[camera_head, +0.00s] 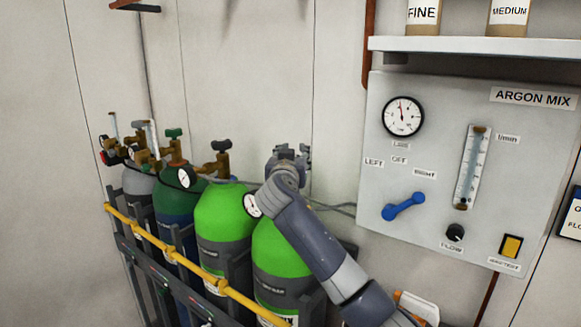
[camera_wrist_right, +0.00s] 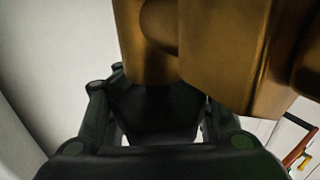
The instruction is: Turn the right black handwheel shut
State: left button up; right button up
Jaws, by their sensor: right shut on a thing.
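My right gripper (camera_head: 289,153) is at the top of the right bright green cylinder (camera_head: 279,252), and my arm covers part of that cylinder. In the wrist view the fingers are shut on the right black handwheel (camera_wrist_right: 155,108), a dark shape just below the brass valve (camera_wrist_right: 230,50). In the head view the gripper hides this handwheel, so its turn position cannot be told. The other black handwheel (camera_head: 221,145) stands uncovered on the left bright green cylinder (camera_head: 222,215). My left gripper is not in view.
A yellow rail (camera_head: 188,258) runs in front of the cylinders. A dark green cylinder (camera_head: 179,200) and a grey one (camera_head: 139,184) stand further left. The ARGON MIX panel (camera_head: 455,240) with a blue lever (camera_head: 403,206) is on the wall at right, under a shelf (camera_head: 480,48).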

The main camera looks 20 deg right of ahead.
jog(key=shift+f+m+g+h+b, duration=0.3)
jog(key=shift+f, duration=0.2)
jog(key=shift+c, duration=0.2)
jog(key=o, duration=1.1)
jog(key=shift+s+r, duration=0.1)
jog(key=shift+s, duration=0.05)
jog(key=shift+r, duration=0.3)
jog(key=shift+s, duration=0.1)
jog(key=v, duration=1.2)
jog(key=shift+f, duration=0.2)
